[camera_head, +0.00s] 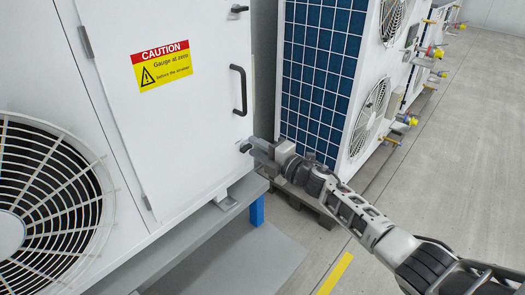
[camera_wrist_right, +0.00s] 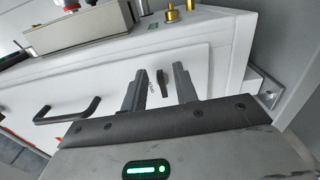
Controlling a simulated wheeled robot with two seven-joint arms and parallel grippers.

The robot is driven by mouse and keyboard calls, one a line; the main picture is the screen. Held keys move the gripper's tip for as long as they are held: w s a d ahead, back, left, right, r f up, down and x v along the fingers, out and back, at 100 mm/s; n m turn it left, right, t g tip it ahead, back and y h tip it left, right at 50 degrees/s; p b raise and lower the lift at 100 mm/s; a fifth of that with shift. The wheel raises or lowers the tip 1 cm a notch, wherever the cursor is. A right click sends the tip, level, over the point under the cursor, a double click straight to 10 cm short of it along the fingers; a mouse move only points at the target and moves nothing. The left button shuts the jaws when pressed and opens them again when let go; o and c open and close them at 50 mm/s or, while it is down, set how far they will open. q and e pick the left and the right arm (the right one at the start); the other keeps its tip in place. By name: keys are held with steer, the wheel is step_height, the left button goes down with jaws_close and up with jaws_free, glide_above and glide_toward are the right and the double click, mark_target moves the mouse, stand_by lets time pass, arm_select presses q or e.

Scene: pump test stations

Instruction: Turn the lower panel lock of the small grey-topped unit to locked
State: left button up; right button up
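The white unit's door panel (camera_head: 195,120) has a dark lower panel lock (camera_head: 246,147) near its lower right corner. The lock is a small dark lever, and it also shows in the right wrist view (camera_wrist_right: 162,83), with small lettering beside it. My right gripper (camera_head: 255,148) is at this lock. In the right wrist view my right gripper (camera_wrist_right: 160,72) is open, with one finger on each side of the lever and gaps visible between. Whether the fingertips touch the door is unclear. An upper lock (camera_head: 239,9) sits at the door's top edge. My left gripper is not in view.
A black door handle (camera_head: 240,90) stands out above the lower lock. A yellow-and-red caution label (camera_head: 162,66) is on the door, and a round fan grille (camera_head: 45,200) is at left. Another unit with a blue grid (camera_head: 322,75) stands behind. Grey floor (camera_head: 460,150) is clear at right.

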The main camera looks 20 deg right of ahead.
arm_select(q)
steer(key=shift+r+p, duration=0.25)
steer(key=shift+p, duration=0.3)
arm_select(e)
steer(key=v, duration=1.6)
steer(key=shift+a+f, duration=0.1)
